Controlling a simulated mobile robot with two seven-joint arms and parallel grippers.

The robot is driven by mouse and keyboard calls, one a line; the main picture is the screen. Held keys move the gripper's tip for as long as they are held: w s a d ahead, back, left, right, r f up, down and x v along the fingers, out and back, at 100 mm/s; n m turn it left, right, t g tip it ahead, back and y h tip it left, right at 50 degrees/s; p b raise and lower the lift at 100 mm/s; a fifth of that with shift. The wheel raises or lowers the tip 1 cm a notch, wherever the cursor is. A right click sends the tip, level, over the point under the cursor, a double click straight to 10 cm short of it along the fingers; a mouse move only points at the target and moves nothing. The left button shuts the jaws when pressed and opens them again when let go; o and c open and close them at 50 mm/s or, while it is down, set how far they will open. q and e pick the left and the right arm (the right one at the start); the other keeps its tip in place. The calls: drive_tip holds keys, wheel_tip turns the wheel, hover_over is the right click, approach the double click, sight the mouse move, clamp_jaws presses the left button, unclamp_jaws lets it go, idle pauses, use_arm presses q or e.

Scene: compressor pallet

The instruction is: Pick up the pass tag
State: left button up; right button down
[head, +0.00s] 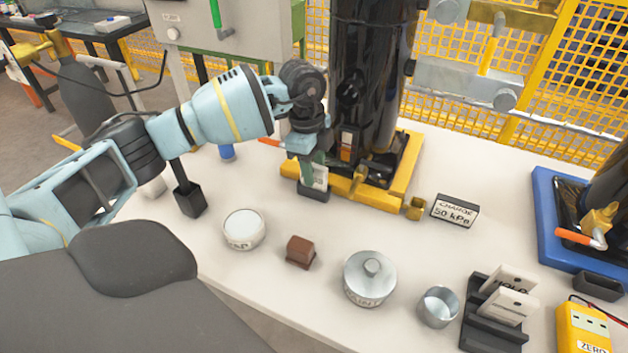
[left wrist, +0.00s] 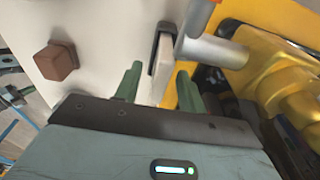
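The pass tag (head: 320,176) is a thin white plate standing upright in a small dark holder (head: 313,193), beside the yellow base of the black cylinder. Its lettering is too small to read. My left gripper (head: 312,165) points down over it. In the left wrist view the tag (left wrist: 161,68) is edge-on between the two green fingers of my left gripper (left wrist: 158,88). The fingers are open, with a clear gap on the left side of the tag and a smaller one on the right. My right gripper is not in view.
The yellow base (head: 408,165) and its valve fittings stand close to the right of the tag. A brown block (head: 300,252), a white round tin (head: 244,229), a lidded metal pot (head: 370,278) and a rack (head: 490,325) of white tags stand nearer. A "CHANGE 50 kPa" sign (head: 455,211) is at right.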

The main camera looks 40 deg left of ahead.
use_arm(q)
drive_tip(key=c, duration=0.9)
clamp_jaws()
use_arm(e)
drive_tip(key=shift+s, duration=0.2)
use_arm(q)
drive_tip(key=shift+r, duration=0.15)
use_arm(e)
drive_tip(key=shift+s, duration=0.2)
